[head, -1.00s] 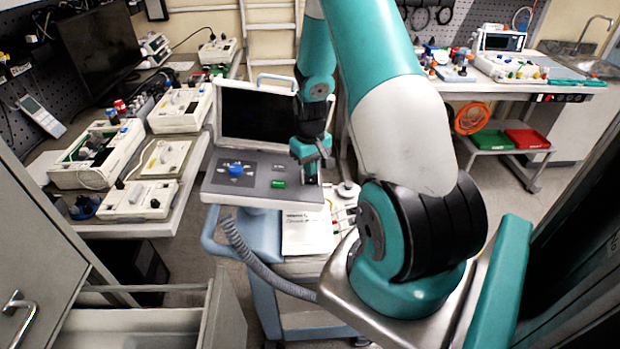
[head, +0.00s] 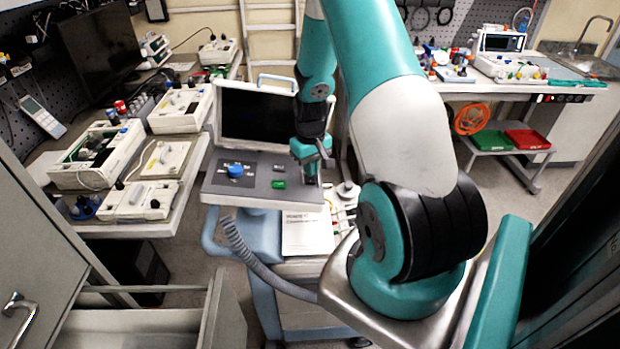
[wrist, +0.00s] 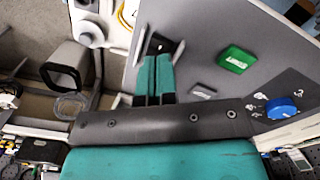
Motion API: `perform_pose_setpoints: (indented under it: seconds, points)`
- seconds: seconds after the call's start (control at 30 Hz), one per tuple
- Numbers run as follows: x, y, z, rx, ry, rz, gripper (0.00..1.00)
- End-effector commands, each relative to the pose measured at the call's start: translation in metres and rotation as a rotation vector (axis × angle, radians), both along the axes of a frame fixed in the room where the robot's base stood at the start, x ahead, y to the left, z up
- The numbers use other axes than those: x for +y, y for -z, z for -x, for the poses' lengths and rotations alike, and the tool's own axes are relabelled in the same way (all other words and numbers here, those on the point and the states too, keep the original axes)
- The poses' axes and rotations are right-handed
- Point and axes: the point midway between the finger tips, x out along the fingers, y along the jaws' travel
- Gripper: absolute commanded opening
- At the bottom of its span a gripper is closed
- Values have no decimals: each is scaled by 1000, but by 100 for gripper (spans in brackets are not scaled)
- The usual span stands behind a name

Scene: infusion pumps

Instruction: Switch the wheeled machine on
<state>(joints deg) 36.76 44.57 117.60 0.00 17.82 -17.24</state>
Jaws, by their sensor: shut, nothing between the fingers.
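The wheeled machine has a dark, blank screen (head: 256,115) and a grey control panel (head: 222,190). The panel carries a blue knob (head: 235,170), a green button (head: 278,184) and a small grey button (head: 279,168). My gripper (head: 311,176) points down at the panel's right end. In the wrist view my gripper (wrist: 157,62) has its teal fingers together and empty, with the tips by a small black switch (wrist: 158,43). Whether they touch it I cannot tell. The green button (wrist: 236,59) and blue knob (wrist: 282,108) are to the right of the fingers. The fingers partly hide the switch.
A left bench (head: 185,200) holds several pale devices. An open drawer (head: 140,325) is at front left. A grey hose (head: 250,262) hangs at the machine's front. A right bench (head: 560,88) has a low shelf with a green tray (head: 490,142) and a red tray (head: 527,139).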

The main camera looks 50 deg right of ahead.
Motion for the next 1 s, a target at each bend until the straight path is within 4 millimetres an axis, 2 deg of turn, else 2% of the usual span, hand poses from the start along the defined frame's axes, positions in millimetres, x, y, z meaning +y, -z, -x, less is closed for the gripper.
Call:
perform_pose_setpoints:
  seconds: [1.0]
  points:
    - [0, 6, 0, 0, 0, 0, 0]
